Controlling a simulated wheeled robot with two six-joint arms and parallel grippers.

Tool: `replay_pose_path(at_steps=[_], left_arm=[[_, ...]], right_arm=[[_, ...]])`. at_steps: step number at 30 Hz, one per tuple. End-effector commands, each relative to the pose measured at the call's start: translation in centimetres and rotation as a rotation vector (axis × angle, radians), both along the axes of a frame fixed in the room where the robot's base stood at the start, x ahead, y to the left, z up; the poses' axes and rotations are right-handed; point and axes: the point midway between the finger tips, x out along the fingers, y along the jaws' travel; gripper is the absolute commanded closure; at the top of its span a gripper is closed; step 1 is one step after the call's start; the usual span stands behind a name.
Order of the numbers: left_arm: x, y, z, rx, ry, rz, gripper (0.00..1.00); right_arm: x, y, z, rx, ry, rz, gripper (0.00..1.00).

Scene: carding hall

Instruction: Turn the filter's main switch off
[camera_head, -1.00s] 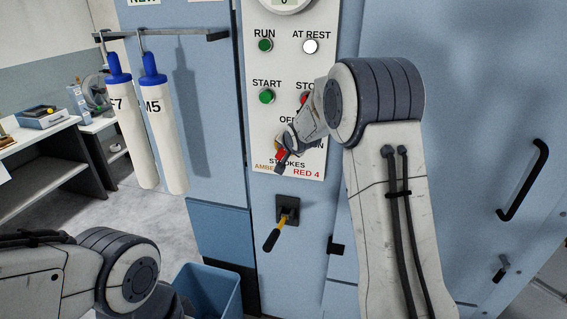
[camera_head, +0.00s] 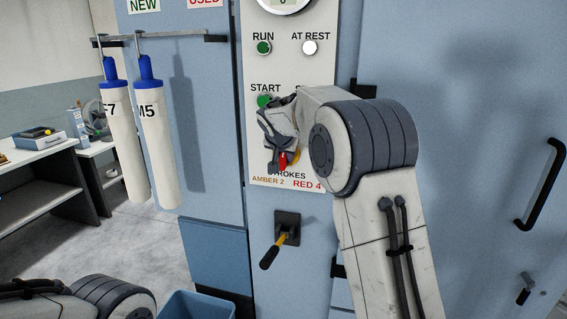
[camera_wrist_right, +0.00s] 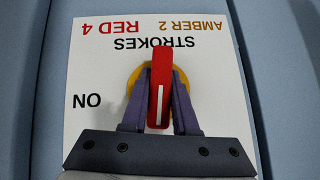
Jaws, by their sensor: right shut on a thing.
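The main switch is a red handle with a white line (camera_wrist_right: 158,92) on a yellow disc (camera_wrist_right: 133,76); its red tip also shows in the head view (camera_head: 283,161). My right gripper (camera_wrist_right: 160,100) is shut on the handle, one purple finger on each side. In the wrist view the panel appears upside down. The handle stands upright there, and its white line lies toward the bottom edge, not toward the ON mark (camera_wrist_right: 87,101) at left. The OFF mark is hidden behind my gripper. My left gripper is out of view.
The START button (camera_head: 264,101) is just above my right gripper; the STOP button is hidden. A yellow-and-black lever (camera_head: 271,256) sits below the panel. Two white filter cartridges (camera_head: 158,140) hang at left. A blue bin (camera_head: 200,305) stands below.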

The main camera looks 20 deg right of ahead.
Motion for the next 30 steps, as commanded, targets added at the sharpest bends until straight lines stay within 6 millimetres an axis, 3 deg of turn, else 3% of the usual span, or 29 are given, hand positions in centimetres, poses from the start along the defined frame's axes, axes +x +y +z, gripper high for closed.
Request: replay_pose_path(at_steps=[10, 26, 27, 29, 30], left_arm=[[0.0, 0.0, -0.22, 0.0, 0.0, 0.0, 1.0], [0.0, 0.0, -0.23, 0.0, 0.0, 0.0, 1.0], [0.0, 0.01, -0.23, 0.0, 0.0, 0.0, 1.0], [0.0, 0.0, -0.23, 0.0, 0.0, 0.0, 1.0], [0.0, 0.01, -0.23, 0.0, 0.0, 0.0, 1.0]], right_arm=[[-0.12, 0.49, -0.34, -0.107, 0.086, 0.004, 1.0], [-0.2, 0.46, -0.42, -0.125, 0.101, 0.002, 1.0], [-0.2, 0.46, -0.42, -0.125, 0.101, 0.002, 0.61], [-0.17, 0.43, -0.38, -0.126, 0.1, 0.002, 0.43], [-0.17, 0.37, -0.34, -0.126, 0.099, 0.001, 0.43]])
